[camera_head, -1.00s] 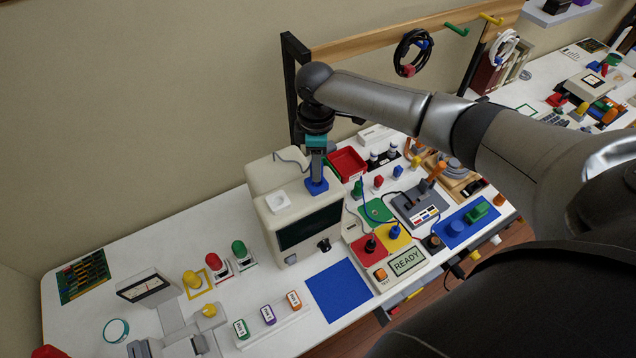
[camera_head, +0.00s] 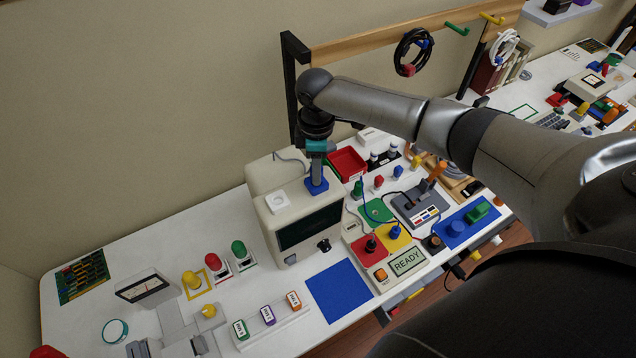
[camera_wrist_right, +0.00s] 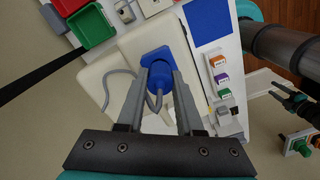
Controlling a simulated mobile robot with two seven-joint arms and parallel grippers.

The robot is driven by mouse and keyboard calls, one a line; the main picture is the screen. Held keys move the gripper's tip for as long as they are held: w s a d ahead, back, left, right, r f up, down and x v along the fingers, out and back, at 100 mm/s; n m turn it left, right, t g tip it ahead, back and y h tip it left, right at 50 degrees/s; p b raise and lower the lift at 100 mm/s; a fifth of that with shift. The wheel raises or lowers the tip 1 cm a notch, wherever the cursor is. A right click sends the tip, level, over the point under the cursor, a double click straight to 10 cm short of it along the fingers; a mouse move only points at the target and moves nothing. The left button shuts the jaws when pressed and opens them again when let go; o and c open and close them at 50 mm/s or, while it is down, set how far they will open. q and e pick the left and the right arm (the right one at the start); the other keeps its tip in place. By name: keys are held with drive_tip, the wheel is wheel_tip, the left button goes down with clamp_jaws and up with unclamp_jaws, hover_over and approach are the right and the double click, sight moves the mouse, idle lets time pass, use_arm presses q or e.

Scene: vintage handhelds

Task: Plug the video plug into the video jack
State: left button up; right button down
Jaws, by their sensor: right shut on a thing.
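The video plug appears to be the blue block (camera_head: 317,186) in my right gripper (camera_head: 317,176). It also shows in the right wrist view (camera_wrist_right: 157,62) between the two grey fingers, with a grey cable (camera_wrist_right: 115,85) looping by it. The gripper is shut on it and points down over the top of the cream monitor (camera_head: 300,225). A white square block with a recess (camera_head: 278,202) is on the monitor top, left of the plug; it may be the video jack. A dark jaw-like shape (camera_wrist_right: 290,98) at the right of the wrist view may be my left gripper; its state is unclear.
A red bin (camera_head: 347,163) stands behind and right of the monitor. A console with coloured panels and a READY display (camera_head: 408,261) is at its right. A blue mat (camera_head: 340,290) lies in front. Red, green and yellow knobs stand to the left.

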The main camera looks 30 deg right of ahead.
drive_tip(key=shift+f, duration=0.45)
drive_tip(key=shift+c, duration=2.4)
unclamp_jaws()
drive_tip(key=shift+c, duration=1.4)
drive_tip(key=shift+r, duration=3.55)
